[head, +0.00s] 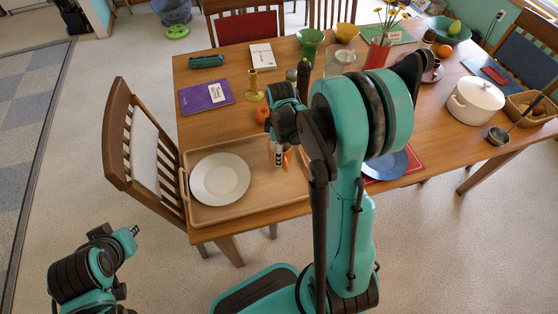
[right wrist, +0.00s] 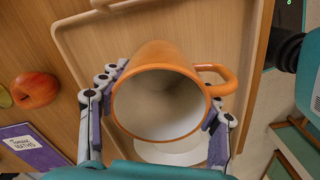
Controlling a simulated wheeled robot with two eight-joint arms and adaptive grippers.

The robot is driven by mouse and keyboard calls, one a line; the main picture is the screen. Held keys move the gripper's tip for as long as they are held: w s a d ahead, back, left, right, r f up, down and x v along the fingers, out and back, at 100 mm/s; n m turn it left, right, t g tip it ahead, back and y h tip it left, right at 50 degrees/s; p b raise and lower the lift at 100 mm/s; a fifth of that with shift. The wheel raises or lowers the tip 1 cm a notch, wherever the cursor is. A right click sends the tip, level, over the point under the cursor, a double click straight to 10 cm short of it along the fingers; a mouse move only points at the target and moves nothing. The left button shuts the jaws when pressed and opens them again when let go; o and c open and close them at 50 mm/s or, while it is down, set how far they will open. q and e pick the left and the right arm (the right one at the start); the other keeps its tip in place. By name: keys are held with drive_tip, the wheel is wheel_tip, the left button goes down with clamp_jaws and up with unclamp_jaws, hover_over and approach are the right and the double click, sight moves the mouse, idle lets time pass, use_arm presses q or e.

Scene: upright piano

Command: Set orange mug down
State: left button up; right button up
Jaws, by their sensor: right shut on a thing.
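The orange mug (right wrist: 150,58) has a pale inside and fills the middle of the right wrist view, its opening facing the camera and its handle to the right. My right gripper (right wrist: 160,118) is shut on it, with a finger on each side. In the head view, only slivers of the mug (head: 287,159) show beside my right gripper (head: 279,150), over the wooden tray (head: 247,209). Whether its base touches the tray is hidden. My left gripper (head: 132,231) is at the lower left, away from the table; its opening is unclear.
A white plate (head: 220,179) lies on the tray's left part. A blue plate (head: 388,165) is to the right, partly behind my arm. A chair (head: 140,150) stands at left.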

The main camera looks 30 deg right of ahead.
wheel_tip(320, 180, down, 4)
drive_tip(key=shift+a+f+b, duration=0.15)
drive_tip(key=shift+f+b, duration=0.05)
drive_tip(key=shift+b, duration=0.85)
drive_tip(key=shift+r, duration=0.1)
drive_tip(key=shift+f, duration=0.2)
drive_tip(key=o, duration=1.4)
drive_tip(key=shift+r, duration=0.1)
